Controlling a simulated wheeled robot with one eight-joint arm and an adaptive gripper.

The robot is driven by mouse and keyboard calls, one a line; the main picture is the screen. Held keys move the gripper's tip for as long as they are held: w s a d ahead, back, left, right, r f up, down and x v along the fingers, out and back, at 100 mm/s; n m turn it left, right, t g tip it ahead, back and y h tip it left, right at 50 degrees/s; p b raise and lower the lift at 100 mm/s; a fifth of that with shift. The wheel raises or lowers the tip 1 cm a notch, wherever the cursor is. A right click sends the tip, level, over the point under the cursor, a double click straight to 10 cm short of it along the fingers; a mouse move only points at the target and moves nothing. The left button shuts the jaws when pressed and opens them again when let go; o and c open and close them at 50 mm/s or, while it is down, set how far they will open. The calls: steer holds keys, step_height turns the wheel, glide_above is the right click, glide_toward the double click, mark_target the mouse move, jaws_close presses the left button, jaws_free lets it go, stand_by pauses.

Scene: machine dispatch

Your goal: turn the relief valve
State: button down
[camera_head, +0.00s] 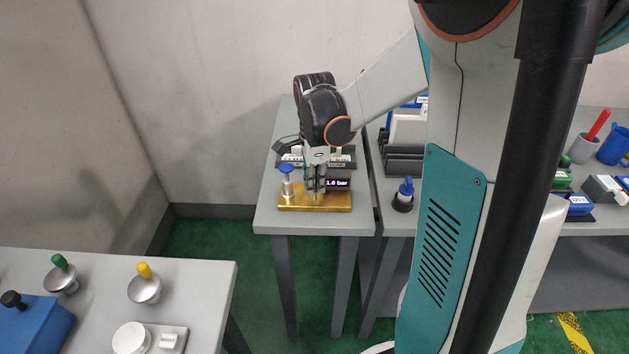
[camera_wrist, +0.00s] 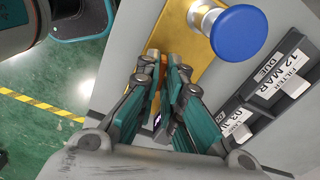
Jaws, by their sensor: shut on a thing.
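The brass-coloured base (camera_head: 335,203) lies on the narrow grey table, and part of it shows in the wrist view (camera_wrist: 185,40). A blue-topped knob on a silver stem (camera_head: 287,178) stands at its left end. In the wrist view the blue knob (camera_wrist: 238,32) is right of my fingers and apart from them. A small display (camera_head: 338,184) reads about 1.0 bar. My gripper (camera_head: 316,187) points down over the middle of the base, between knob and display. Its fingers (camera_wrist: 163,72) are shut on a small orange-brown part, apparently the relief valve's handle, mostly hidden.
A dark label rack (camera_wrist: 255,100) stands behind the base. A second table at right holds a blue-topped fitting (camera_head: 404,192), a dark rack and a blue mug (camera_head: 612,146). A near-left table (camera_head: 200,285) carries green and yellow knobs. Green floor lies between.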

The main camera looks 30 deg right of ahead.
steer(key=n+p, duration=0.1)
steer(key=n, duration=1.1)
steer(key=shift+p, duration=0.35)
steer(key=shift+n, duration=1.7)
steer(key=c, duration=1.7)
jaws_free()
steer(key=shift+r, duration=0.1)
step_height(320, 180, up, 12)
steer(key=shift+f, duration=0.1)
